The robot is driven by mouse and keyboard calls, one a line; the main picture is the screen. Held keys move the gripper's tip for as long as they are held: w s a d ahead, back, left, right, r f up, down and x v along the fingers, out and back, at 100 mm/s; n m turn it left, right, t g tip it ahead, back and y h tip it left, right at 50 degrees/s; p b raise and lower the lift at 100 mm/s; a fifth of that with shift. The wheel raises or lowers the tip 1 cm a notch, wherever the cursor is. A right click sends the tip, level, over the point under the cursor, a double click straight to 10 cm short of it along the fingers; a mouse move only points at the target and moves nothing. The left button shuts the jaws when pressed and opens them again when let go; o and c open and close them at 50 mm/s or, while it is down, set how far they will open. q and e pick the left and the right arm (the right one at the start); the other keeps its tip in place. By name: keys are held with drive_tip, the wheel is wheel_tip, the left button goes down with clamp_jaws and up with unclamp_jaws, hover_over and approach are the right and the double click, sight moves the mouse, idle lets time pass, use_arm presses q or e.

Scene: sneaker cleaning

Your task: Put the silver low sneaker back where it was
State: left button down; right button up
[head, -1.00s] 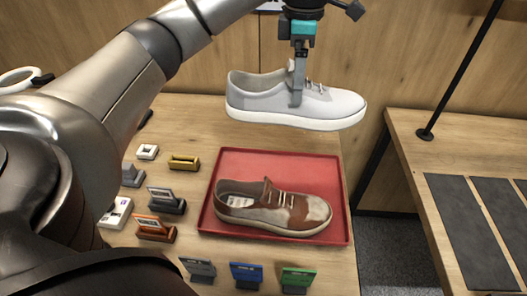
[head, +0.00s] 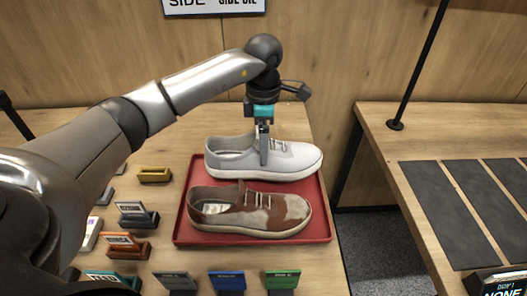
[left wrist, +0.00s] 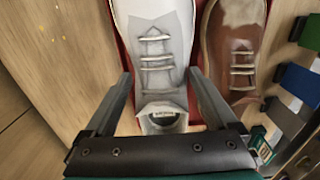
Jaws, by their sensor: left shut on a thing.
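The silver low sneaker (head: 295,160) is pale grey with a white sole, level, its toe to the right in the head view. My left gripper (head: 264,158) is shut on it, with one finger on each side near the laces; both fingers flank the sneaker (left wrist: 155,50) in the left wrist view. It is at the back part of the red tray (head: 183,228), behind a brown stained sneaker (head: 250,212). I cannot tell whether its sole touches the tray. My right gripper is not in view.
Several small label holders stand left and in front of the tray, among them a yellow one (head: 154,174), a blue one (head: 228,280) and a green one (head: 283,279). Another table with dark mats (head: 440,200) stands at right, across a gap.

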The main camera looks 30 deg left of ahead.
use_arm(q)
drive_tip(key=shift+f, duration=1.55)
unclamp_jaws()
drive_tip(key=shift+f, duration=0.15)
drive_tip(key=shift+r, duration=0.35)
wheel_tip(320, 180, up, 12)
drive_tip(key=shift+f+p, duration=0.2)
drive_tip(key=shift+p, duration=0.4)
